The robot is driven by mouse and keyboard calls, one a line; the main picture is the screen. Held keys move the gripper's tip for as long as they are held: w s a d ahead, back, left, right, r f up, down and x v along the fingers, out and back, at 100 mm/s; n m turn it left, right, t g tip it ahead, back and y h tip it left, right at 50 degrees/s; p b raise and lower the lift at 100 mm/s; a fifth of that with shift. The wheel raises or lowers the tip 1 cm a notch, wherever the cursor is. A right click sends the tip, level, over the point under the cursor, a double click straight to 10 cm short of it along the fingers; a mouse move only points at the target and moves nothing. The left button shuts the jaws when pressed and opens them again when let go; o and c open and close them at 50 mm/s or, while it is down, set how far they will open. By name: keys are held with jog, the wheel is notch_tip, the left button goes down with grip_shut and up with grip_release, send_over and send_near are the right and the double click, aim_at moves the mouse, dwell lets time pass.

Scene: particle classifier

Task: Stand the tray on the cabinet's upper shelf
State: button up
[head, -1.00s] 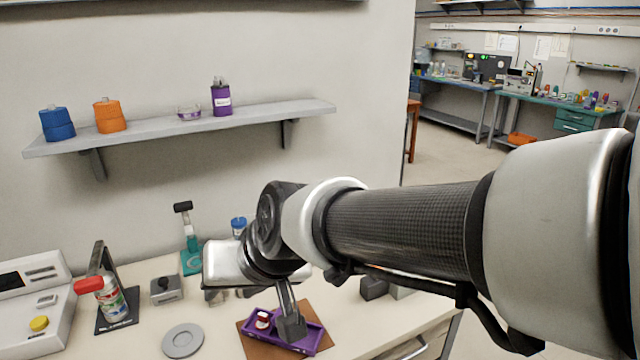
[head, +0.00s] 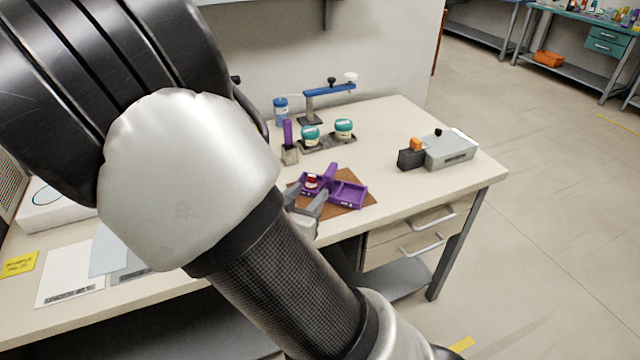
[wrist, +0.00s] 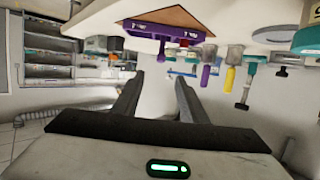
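The purple tray (head: 348,193) lies on a brown mat (head: 360,206) near the table's front edge, with a small red-and-white jar (head: 312,181) in its left part. It also shows in the wrist view (wrist: 150,30), tipped over by the camera's angle. My gripper (head: 308,197) is at the tray's near left side. Its two fingers stand apart with nothing between them in the wrist view (wrist: 160,78). Whether a finger touches the tray is unclear. A shelved unit (wrist: 45,45) shows at the wrist view's left; I cannot tell if it is the cabinet.
A dark rack (head: 328,142) with teal-lidded jars stands behind the tray, beside a blue-armed stand (head: 330,90). A grey device (head: 450,150) sits at the table's right end. Drawers (head: 418,225) lie below. Tabletop right of the tray is clear. My arm hides much of the left.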

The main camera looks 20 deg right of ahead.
aim_at(331, 168)
jog(key=b+x, duration=0.5)
jog(key=x, duration=1.1)
jog(key=shift+w+f, duration=0.1)
jog(key=shift+w, duration=0.05)
jog(key=shift+c, duration=0.4)
grip_shut()
